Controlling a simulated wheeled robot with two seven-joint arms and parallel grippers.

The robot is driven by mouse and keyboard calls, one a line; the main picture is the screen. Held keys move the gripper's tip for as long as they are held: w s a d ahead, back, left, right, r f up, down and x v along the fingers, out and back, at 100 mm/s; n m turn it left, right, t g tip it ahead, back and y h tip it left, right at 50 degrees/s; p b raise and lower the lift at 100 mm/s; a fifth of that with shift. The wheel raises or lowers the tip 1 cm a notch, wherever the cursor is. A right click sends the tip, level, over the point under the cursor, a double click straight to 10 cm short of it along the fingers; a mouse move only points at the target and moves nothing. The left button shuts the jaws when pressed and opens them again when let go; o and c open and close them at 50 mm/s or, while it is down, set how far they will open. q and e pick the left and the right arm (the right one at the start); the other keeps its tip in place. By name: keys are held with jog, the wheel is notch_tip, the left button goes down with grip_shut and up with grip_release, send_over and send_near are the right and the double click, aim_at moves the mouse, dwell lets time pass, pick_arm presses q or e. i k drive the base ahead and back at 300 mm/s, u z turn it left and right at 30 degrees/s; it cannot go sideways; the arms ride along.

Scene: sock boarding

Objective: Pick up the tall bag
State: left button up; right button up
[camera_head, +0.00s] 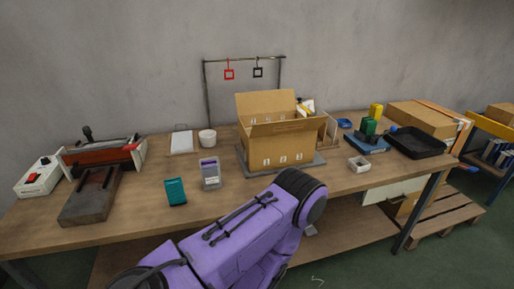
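Two small upright packs stand on the wooden bench left of centre. One is a grey pack with a purple top and a pale label (210,174); the other is a teal pack (175,192), to its left and a little nearer. The grey one looks slightly taller; I cannot tell for sure which is the tall bag. My purple arm crosses the lower middle of the view, its black joint in front of the bench's near edge, to the right of both packs. Neither gripper shows clearly, and nothing touches the packs.
An open cardboard box (282,146) stands on a grey plate behind my arm. A white cup (207,138), a white tray (359,164), a black tray (420,142) and a dark block (90,200) are also on the bench (135,212).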

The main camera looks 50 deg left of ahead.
aim_at(211, 176)
jog(key=z, duration=0.05)
jog(key=i, duration=0.85)
jog(key=u, duration=1.7)
